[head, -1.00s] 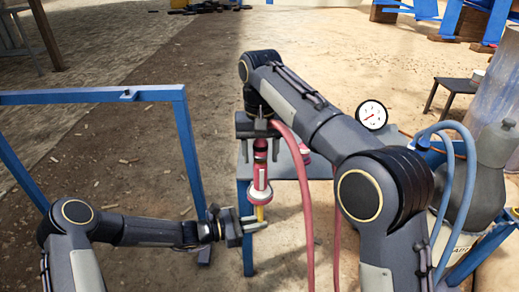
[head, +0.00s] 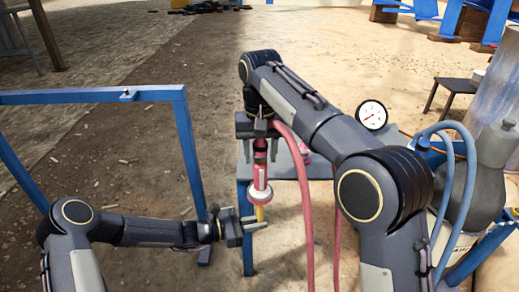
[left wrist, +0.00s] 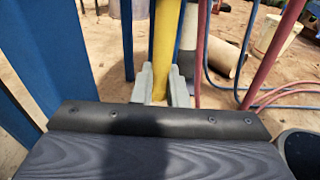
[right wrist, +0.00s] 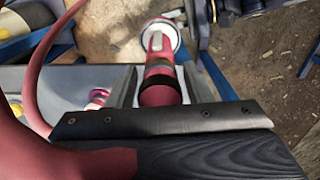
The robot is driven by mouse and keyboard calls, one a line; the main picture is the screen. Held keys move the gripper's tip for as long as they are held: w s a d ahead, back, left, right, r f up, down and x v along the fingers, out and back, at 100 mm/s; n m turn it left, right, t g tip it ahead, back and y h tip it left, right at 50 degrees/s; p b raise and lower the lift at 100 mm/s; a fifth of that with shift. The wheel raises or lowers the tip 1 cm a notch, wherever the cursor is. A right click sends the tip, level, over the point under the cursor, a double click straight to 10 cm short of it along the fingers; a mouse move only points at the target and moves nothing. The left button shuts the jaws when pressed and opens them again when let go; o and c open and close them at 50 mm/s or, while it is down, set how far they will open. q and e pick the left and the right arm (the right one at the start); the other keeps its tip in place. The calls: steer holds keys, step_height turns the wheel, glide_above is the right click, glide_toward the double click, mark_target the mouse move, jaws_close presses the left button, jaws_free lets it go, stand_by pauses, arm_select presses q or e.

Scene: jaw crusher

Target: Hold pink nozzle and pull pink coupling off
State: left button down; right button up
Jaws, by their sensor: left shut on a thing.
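A pink upright piece hangs under my right gripper (head: 258,132). Its upper part, the pink coupling (right wrist: 160,94), lies between the right fingers, which look shut on it. A dark and green band lies below. The lower pink part, seemingly the nozzle (head: 260,173), ends in a white-and-pink flange (head: 260,192); it also shows in the right wrist view (right wrist: 158,42). A yellow rod (head: 259,213) extends beneath. My left gripper (head: 253,226) is level, shut on this yellow rod, also seen in the left wrist view (left wrist: 165,45). The exact joint between coupling and nozzle is hard to tell.
A pink hose (head: 302,190) curves down beside my right arm. A blue-legged table (head: 285,168) stands behind, with another pink fitting (right wrist: 98,97) on it. A blue frame (head: 185,140) stands left. A gauge (head: 371,114), blue hoses (head: 470,170) and a grey bottle (head: 487,165) are right.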

steer(key=o, duration=0.5)
steer(key=shift+r, duration=0.65)
steer(key=s+d+r+t+y, duration=0.2)
steer(key=s+d+r+y, duration=0.2)
steer(key=s+d, duration=0.55)
steer(key=s+d+f, duration=0.3)
steer(key=s, duration=0.1)
steer(key=s+d+f+m+t, duration=0.1)
steer(key=s+d+f, duration=0.1)
steer(key=s, duration=0.3)
steer(key=s+d+f+t, duration=0.1)
steer(key=s+d+f, duration=0.2)
steer(key=s+d, duration=0.2)
steer(key=shift+s+d+f+m+y, duration=0.1)
steer(key=shift+s+f+m+y, duration=0.15)
steer(key=shift+f+m+y, duration=0.05)
